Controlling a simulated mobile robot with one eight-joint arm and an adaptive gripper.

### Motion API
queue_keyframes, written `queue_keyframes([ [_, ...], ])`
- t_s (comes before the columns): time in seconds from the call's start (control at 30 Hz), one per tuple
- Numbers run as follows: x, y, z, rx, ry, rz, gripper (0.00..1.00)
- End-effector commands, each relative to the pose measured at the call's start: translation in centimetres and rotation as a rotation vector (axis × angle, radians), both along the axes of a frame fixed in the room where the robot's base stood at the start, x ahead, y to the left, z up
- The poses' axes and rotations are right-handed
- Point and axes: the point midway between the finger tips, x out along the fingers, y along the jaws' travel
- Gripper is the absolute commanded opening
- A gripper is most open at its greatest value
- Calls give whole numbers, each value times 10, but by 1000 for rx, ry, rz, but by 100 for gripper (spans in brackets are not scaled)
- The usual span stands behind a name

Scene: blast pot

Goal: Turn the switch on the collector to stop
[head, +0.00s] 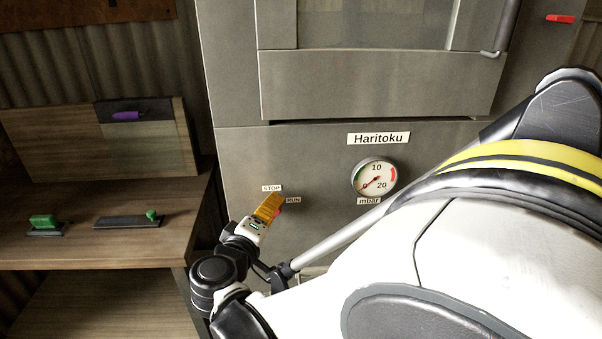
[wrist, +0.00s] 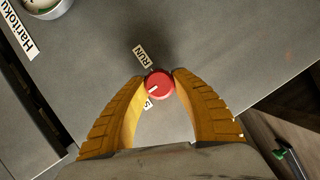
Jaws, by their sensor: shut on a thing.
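The collector (head: 235,160) is a grey metal cabinet marked Haritoku. Its switch is a round red knob (wrist: 160,86) with a white line, which in the wrist view points left and slightly down, between the two labels. The RUN label (wrist: 146,57) is above it there, and the STOP label (wrist: 148,104) is partly hidden by a finger. In the head view the STOP label (head: 272,188) is above and the RUN label (head: 293,200) to the right. My gripper (head: 272,207) has its yellow fingers closed on both sides of the knob; the wrist view shows its fingertips (wrist: 161,80) against it.
A round mbar gauge (head: 374,178) sits right of the switch, its needle near 0. A wooden shelf (head: 100,240) stands at the left, with green-handled items (head: 45,224) and a purple-handled item (head: 127,116). My arm covers the lower right of the head view.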

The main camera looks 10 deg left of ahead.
Motion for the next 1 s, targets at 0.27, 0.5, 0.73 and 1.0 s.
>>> queue_keyframes([
  [0.27, 0, -1, 0, 0, 1, -2, 1],
  [0.5, 0, -1, 0, 0, 0, -1, 55],
  [0.73, -5, 1, 1, 1, 0, 1, 55],
  [1.0, -55, 8, 9, 0, 0, 5, 55],
])
